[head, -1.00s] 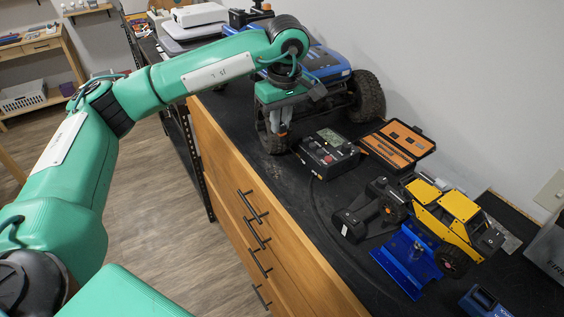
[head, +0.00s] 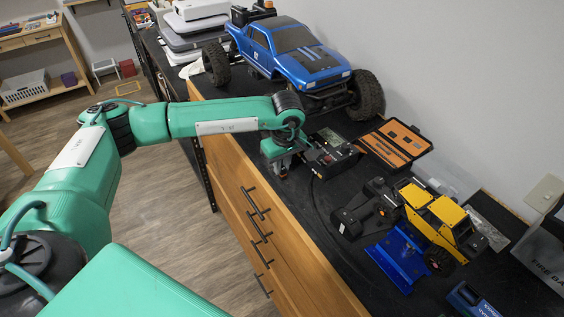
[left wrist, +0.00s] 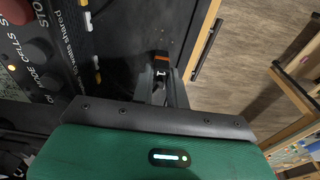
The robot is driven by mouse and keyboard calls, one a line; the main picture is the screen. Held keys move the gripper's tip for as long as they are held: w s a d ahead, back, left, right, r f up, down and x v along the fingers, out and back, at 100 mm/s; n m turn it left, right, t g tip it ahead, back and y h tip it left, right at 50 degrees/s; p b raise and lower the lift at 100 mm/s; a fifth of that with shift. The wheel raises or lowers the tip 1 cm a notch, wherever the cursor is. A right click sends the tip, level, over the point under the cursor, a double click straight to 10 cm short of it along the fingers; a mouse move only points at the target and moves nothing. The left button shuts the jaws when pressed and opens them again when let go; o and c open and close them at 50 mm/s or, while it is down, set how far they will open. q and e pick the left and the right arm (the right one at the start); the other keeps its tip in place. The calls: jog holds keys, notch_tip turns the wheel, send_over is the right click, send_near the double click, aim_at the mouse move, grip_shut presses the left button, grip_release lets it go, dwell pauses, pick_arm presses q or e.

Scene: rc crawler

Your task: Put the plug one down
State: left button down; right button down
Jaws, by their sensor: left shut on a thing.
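My left gripper (head: 282,168) is low over the black bench top by its front wooden edge, just left of the charger (head: 330,152). In the left wrist view, its fingertips (left wrist: 161,72) are shut on a small plug (left wrist: 161,57) with an orange end and dark sides. I cannot tell whether the plug touches the bench. The charger (left wrist: 50,50) shows at the left of that view, with yellow and white connectors on its side. The plug is too small and covered to make out in the head view. My right gripper is not in view.
A blue truck (head: 296,52) stands behind the charger. An open orange-lined tool case (head: 398,143) lies to its right. A yellow crawler (head: 440,215), a black transmitter (head: 365,212) and a blue stand (head: 400,258) are nearer. The bench strip along the drawers (head: 258,210) is clear.

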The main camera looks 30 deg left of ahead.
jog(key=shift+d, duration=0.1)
pick_arm(q)
jog(key=shift+f, duration=0.1)
jog(key=c, duration=1.4)
grip_release()
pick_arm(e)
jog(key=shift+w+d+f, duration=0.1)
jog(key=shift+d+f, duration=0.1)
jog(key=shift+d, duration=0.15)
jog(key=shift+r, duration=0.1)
